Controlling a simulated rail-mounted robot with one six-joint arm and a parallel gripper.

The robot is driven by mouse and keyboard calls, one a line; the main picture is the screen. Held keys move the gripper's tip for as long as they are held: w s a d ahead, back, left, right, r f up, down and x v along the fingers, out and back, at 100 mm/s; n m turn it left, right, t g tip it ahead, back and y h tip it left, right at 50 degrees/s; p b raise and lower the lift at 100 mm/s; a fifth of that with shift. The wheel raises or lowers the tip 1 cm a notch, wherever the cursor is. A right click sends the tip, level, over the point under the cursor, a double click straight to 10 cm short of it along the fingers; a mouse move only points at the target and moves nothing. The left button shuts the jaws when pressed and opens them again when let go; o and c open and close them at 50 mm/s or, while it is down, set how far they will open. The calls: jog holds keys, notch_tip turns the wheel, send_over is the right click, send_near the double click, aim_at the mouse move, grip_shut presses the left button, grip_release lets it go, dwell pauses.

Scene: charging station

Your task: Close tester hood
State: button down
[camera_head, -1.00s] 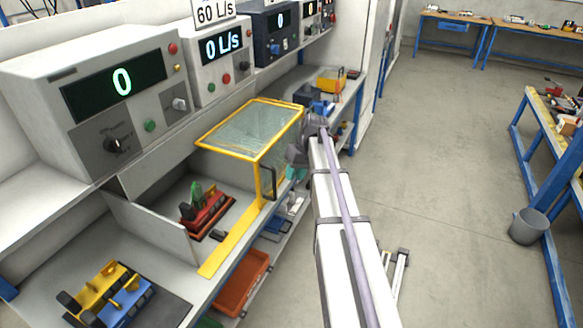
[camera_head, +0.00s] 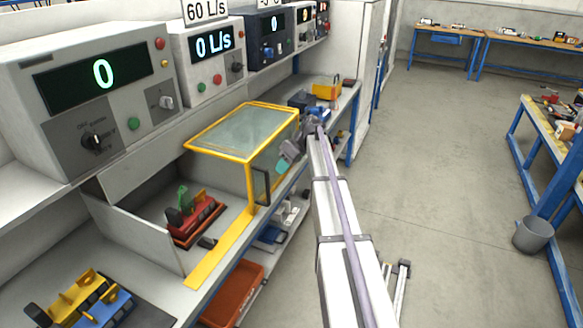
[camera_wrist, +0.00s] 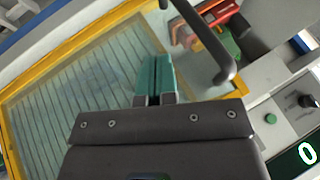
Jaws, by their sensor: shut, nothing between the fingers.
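The tester hood (camera_head: 238,130) is a clear box with a yellow frame. It stands on the bench to the right of a red device with a green part (camera_head: 192,217), which is uncovered. The hood's dark handle (camera_head: 261,187) is on its front face. My gripper (camera_head: 282,166) has teal fingers and is in front of the hood, right of the handle. In the wrist view my gripper (camera_wrist: 153,58) has its fingers together and empty. The handle (camera_wrist: 207,45) passes to the right of the fingertips, apart from them in the picture. The hood's panel (camera_wrist: 80,90) lies behind.
A yellow strip (camera_head: 220,250) runs along the bench edge before the red device. Metering boxes (camera_head: 103,85) stand on the shelf above. A yellow and blue device (camera_head: 85,300) is at the front left. An orange bin (camera_head: 235,293) is below.

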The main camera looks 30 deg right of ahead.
jog(key=a, duration=0.1)
jog(key=s+a, duration=0.1)
jog(key=a+p, duration=0.1)
jog(key=shift+s+a+f, duration=0.1)
jog(key=shift+s+a, duration=0.25)
jog(key=shift+a, duration=0.05)
jog(key=shift+s+a, duration=0.1)
